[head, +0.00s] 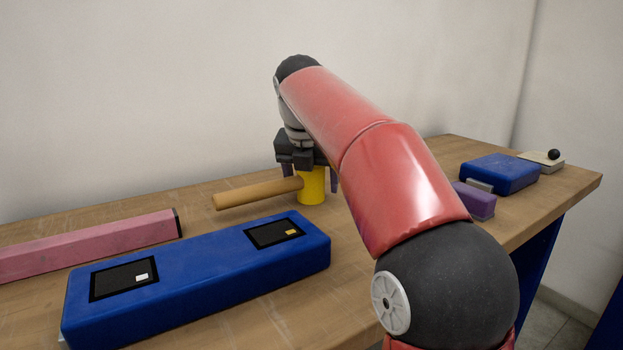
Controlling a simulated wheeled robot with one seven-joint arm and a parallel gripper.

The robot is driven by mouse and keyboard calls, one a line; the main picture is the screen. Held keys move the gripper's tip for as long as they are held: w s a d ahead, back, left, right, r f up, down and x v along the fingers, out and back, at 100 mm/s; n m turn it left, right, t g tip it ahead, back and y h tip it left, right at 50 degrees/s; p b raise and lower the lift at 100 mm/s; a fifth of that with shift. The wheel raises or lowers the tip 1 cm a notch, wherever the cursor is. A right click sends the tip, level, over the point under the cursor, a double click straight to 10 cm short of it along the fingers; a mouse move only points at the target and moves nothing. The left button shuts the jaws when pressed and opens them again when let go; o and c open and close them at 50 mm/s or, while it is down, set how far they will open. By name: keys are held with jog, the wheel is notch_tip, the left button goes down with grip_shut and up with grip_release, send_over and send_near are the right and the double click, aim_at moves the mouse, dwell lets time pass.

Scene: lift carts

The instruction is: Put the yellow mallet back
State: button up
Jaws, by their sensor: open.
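The yellow mallet stands on the wooden table with its yellow head (312,188) upright and its wooden handle (255,193) pointing left. My gripper (309,172) is above the mallet head, pointing down. One purple-grey finger shows on each side of the head, and the jaws are open. I cannot tell whether a finger touches it. A long blue block (200,280) lies in front of the mallet. It has two black square panels on top, one with a small yellow mark (291,233) and one with a small white mark (142,278).
A pink bar (90,243) lies at the left. At the right are a purple block (474,201), a blue box (499,173) and a pale piece with a black ball (553,154). My red arm hides the table's middle right. A wall stands behind the table.

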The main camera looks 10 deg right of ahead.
jog(key=v, duration=0.4)
jog(key=w+v, duration=0.1)
jog(key=v, duration=0.2)
jog(key=shift+r, duration=0.25)
jog(key=shift+s+r, duration=0.2)
jog(key=shift+r, duration=0.1)
